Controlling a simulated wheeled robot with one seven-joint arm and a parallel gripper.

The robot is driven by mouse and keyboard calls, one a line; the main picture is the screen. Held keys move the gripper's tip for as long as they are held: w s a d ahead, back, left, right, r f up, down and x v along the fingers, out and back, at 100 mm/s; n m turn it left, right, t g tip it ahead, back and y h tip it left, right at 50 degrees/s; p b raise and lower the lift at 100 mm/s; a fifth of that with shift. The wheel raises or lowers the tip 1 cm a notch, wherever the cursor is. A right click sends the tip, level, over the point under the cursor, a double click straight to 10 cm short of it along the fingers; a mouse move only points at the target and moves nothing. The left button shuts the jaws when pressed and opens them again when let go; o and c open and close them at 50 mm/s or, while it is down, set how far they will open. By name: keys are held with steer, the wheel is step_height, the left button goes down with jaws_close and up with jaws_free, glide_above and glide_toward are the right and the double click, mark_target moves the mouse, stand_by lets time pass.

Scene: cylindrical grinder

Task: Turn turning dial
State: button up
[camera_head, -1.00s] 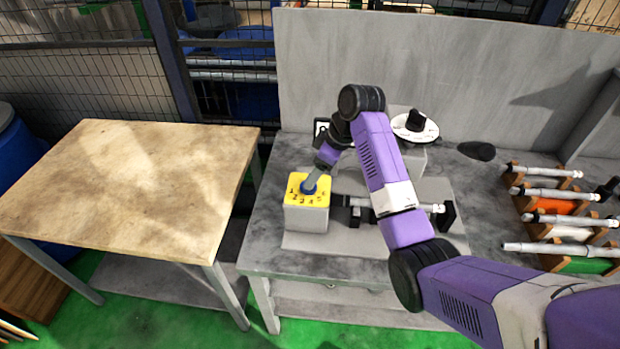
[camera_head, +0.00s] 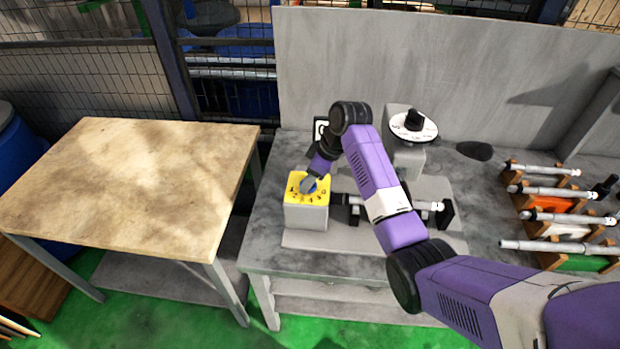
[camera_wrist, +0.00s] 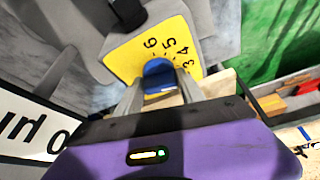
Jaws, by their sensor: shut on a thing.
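The turning dial is a blue knob (camera_head: 319,184) on a yellow numbered plate (camera_head: 294,195), on top of a grey box at the left end of the grinder. In the wrist view the blue knob (camera_wrist: 158,68) sits between the two fingers of my gripper (camera_wrist: 160,90), with numbers such as 6, 5, 4 and 3 on the yellow plate (camera_wrist: 128,58) around it. My gripper (camera_head: 309,185) is shut on the knob from above. The fingers hide part of the knob, so its pointer setting cannot be read.
A white disc with a black knob (camera_head: 414,119) stands behind my arm. A rack with several metal shafts (camera_head: 560,218) lies at the right. A grey panel (camera_head: 420,60) rises behind the bench. A bare wooden table (camera_head: 120,190) stands at the left.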

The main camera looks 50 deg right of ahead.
steer(key=shift+m, duration=0.4)
steer(key=m, duration=0.1)
steer(key=m+h, duration=0.1)
steer(key=m, duration=0.1)
steer(key=m+h, duration=0.1)
steer(key=m, duration=0.1)
steer(key=shift+a, duration=0.25)
steer(key=m+h, duration=0.2)
steer(key=m, duration=0.4)
steer(key=shift+h, duration=0.3)
steer(key=o, duration=1.3)
steer(key=shift+g, duration=0.3)
steer(key=shift+b+v, duration=0.65)
steer(key=shift+v, duration=3.25)
